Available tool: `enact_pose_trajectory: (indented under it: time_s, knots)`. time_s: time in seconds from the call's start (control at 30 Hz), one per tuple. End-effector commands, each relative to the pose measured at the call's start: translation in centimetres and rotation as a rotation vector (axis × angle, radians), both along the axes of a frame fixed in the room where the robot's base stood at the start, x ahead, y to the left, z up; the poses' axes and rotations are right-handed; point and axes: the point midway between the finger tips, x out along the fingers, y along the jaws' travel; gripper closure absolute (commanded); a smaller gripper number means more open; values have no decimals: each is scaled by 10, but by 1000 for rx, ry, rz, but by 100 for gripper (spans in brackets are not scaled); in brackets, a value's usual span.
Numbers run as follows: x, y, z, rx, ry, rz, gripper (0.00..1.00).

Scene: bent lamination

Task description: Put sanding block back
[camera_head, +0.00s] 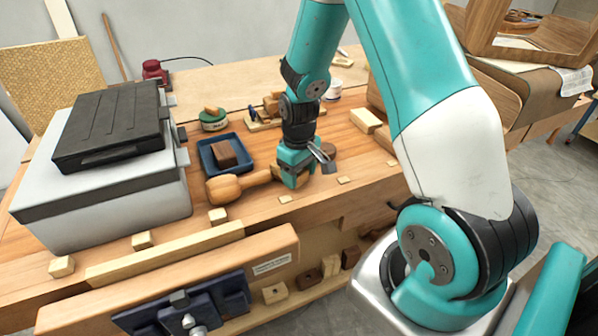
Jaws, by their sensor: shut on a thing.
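My gripper (293,177) is low over the workbench, right of a blue tray (206,166). It is shut on a brown wooden thing, mostly hidden by the jaws, and I cannot tell whether this is the sanding block. A brown block (226,151) that looks like a sanding block sits inside the blue tray, apart from my gripper. A pale wooden mallet (222,189) lies in front of the tray, and its handle runs toward my gripper. I cannot tell whether the handle touches the jaws.
A grey case (100,205) with a black lid stands at the left. A curved brown piece (515,90) lies right.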

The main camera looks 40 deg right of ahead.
Motion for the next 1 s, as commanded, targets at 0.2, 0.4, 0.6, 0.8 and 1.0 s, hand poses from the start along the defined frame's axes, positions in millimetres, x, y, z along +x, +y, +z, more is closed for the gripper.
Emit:
enact_pose_trajectory:
  time_s: [0.2, 0.4, 0.6, 0.8, 1.0]
  knots:
    - [0, 0, -5, 0, 0, 0, 39]
    - [0, 0, -4, 0, 0, 0, 11]
    - [0, 0, -3, 0, 0, 0, 11]
    - [1, 0, 18, -2, -4, 0, 11]
    - [1, 0, 66, -2, -7, 0, 11]
